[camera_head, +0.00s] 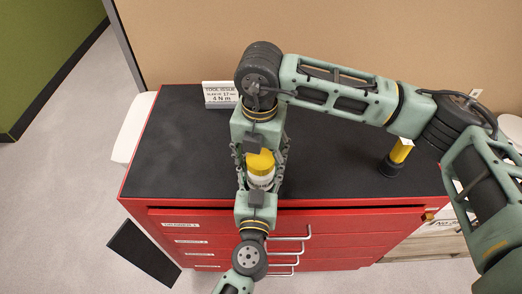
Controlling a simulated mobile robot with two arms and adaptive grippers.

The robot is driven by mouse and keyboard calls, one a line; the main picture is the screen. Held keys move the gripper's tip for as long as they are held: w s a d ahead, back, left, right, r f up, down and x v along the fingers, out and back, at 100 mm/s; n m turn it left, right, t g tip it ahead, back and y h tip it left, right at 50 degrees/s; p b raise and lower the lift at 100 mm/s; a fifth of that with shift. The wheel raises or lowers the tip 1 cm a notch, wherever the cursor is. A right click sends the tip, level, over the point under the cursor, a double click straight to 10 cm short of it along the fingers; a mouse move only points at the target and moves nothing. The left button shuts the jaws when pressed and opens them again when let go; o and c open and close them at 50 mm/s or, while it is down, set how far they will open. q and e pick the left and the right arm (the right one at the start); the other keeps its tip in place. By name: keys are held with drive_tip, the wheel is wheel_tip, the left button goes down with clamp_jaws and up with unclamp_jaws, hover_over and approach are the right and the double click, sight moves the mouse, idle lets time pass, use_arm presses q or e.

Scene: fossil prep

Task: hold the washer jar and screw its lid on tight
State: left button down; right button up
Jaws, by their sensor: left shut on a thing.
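The washer jar (260,183) is pale, with a yellow lid (260,162) on its top, over the front edge of the red cabinet. My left gripper (258,184) comes up from below in the head view and is shut on the jar. My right gripper (261,153) reaches in from the far side, with its fingers around the lid's level. Whether its fingers touch the lid is not clear. The seam between lid and jar is partly hidden, so I cannot tell how tightly the lid sits.
The dark top (180,150) of the red drawer cabinet (290,222) is largely clear. A white sign (220,94) stands at the back. A yellow and black tool (396,157) stands at the right. A dark mat (144,253) lies on the floor at the left.

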sight(259, 161)
use_arm(q)
drive_tip(key=shift+f, duration=0.15)
use_arm(e)
drive_tip(key=shift+o, duration=0.2)
drive_tip(key=shift+r, duration=0.15)
wheel_tip(259, 161, up, 7)
drive_tip(key=shift+f, duration=0.1)
idle(0.6)
use_arm(q)
drive_tip(key=c, duration=0.6)
unclamp_jaws()
drive_tip(key=shift+c, duration=0.2)
use_arm(e)
drive_tip(key=shift+w, duration=0.1)
use_arm(q)
drive_tip(key=s+a, duration=0.1)
drive_tip(key=s, duration=1.1)
